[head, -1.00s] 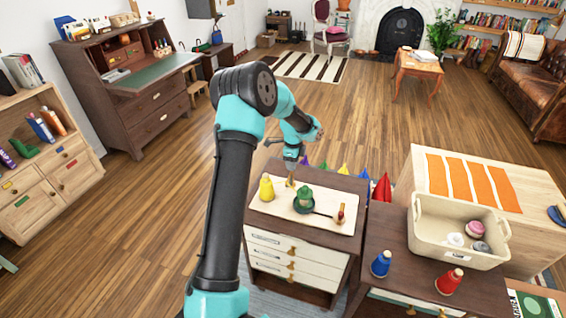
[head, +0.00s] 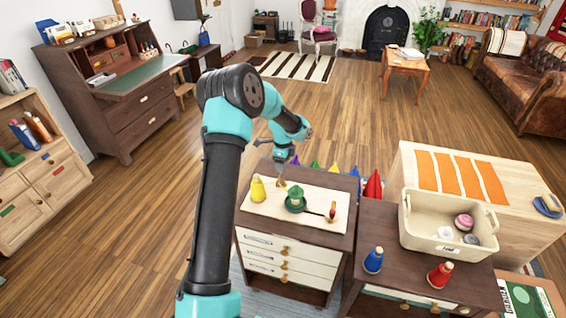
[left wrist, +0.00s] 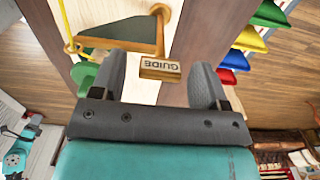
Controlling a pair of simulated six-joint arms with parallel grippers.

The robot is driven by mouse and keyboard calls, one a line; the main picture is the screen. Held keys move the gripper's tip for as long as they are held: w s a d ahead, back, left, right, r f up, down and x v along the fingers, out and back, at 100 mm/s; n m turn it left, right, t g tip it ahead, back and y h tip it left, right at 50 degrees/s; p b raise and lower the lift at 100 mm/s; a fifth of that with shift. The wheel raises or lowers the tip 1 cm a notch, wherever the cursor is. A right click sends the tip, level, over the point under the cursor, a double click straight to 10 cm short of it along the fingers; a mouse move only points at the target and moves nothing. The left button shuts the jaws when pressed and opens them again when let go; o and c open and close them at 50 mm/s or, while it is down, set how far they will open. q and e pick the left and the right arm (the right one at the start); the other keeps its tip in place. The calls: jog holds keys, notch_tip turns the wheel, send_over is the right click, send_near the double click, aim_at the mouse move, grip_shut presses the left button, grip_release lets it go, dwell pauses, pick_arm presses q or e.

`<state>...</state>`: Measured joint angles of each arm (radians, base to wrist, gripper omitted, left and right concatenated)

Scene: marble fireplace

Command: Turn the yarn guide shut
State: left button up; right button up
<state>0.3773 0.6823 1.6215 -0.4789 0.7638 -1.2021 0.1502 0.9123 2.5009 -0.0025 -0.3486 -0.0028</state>
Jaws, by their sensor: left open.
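In the left wrist view, a small wooden tag reading "GUIDE" (left wrist: 160,68) appears upside down. It joins an orange-brown wooden piece with a dark panel (left wrist: 125,32), with a yellow strand along its left side. My left gripper (left wrist: 160,88) is open, its grey fingers on either side of the tag in the picture; I cannot tell whether they touch it. In the head view, my left gripper (head: 282,183) is low over the white board (head: 265,211), between a yellow cone (head: 258,188) and a green cone (head: 295,195). The guide is too small to make out there. My right gripper is not visible.
A wood-topped lever (head: 333,210) stands at the board's right. To the right are a beige bin (head: 447,232), a blue spool (head: 373,260) and a red spool (head: 440,273). Open floor lies left.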

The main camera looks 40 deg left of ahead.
pick_arm(q)
notch_tip(320, 180, up, 17)
jog(key=shift+r, duration=0.2)
dwell(0.5)
dwell(0.3)
